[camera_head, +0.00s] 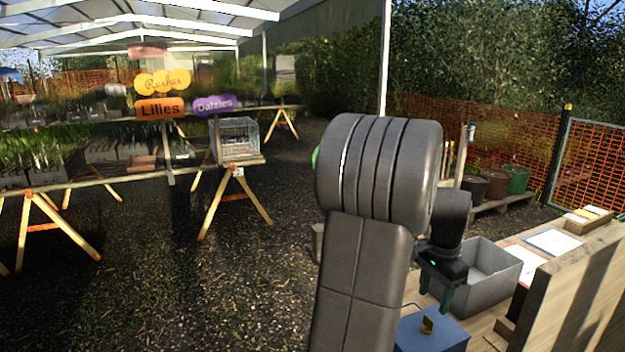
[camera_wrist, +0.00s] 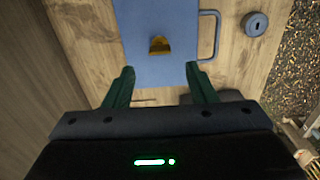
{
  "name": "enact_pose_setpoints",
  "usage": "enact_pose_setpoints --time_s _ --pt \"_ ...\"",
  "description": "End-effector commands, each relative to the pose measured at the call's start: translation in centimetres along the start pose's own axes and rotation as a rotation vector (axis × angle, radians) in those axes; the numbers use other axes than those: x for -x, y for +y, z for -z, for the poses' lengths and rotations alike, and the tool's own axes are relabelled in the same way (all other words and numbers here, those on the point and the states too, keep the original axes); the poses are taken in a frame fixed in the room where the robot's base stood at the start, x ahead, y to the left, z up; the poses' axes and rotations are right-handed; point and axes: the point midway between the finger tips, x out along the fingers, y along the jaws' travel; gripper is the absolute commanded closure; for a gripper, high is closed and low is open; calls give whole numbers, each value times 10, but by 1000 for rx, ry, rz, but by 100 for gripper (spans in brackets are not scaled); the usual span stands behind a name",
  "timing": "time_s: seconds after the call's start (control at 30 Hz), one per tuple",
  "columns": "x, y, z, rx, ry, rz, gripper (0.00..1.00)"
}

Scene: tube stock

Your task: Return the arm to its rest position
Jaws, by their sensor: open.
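My arm (camera_head: 360,270) rises large in the middle of the head view and bends over to the right. My gripper (camera_head: 435,290) hangs at its end, pointing down over the wooden bench, beside a grey bin and close to a blue box. In the wrist view my gripper (camera_wrist: 160,85) shows two green fingers spread apart with nothing between them. The blue box (camera_head: 430,335) with a small brass-coloured piece on top lies just past the fingertips; it also shows in the wrist view (camera_wrist: 160,20). I cannot tell from these views whether the fingers touch anything.
The grey bin (camera_head: 485,290) stands right of my gripper. A wooden board (camera_head: 575,290) rises at the bench's right side. Papers (camera_head: 550,241) lie behind. A round dark piece (camera_wrist: 255,24) sits near the bench edge. Gravel ground (camera_head: 270,290) is open to the left.

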Motion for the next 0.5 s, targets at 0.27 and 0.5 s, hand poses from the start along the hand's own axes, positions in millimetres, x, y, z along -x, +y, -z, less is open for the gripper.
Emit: enact_pose_setpoints --time_s 0.27,0.5 --pt "-50 1 -1 0 -3 -3 49" --pt "-67 0 0 4 0 0 49"
